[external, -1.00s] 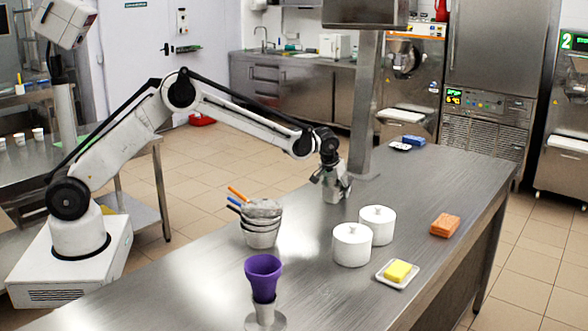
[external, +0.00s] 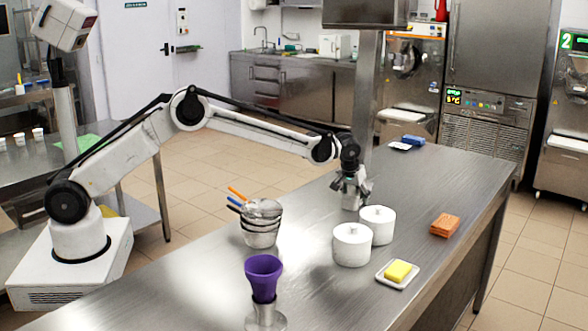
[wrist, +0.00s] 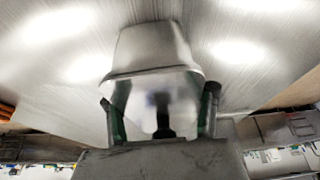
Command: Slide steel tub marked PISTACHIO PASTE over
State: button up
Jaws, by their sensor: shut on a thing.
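My gripper (external: 352,186) is at the steel counter (external: 440,172), just behind the two white lidded pots. In the wrist view my gripper (wrist: 160,115) is shut on a pale steel tub (wrist: 152,50), with one finger at each side of it. The tub is blurred and no marking on it can be read. In the external view the tub (external: 350,201) shows only in part below the fingers, at counter level; I cannot tell whether it touches the counter.
Two white pots (external: 352,245) (external: 377,225) stand close in front of my gripper. Stacked bowls (external: 260,236) with coloured handles and a purple cup (external: 264,275) on a stand are to the left. An orange block (external: 445,225) and a yellow block (external: 397,271) on a dish are right. A post (external: 367,100) rises behind.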

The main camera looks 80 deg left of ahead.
dwell(0.3)
jog(key=o, duration=1.6)
jog(key=shift+r, duration=0.15)
jog(key=v, duration=1.1)
jog(key=shift+d+r, duration=0.1)
jog(key=shift+r, duration=0.25)
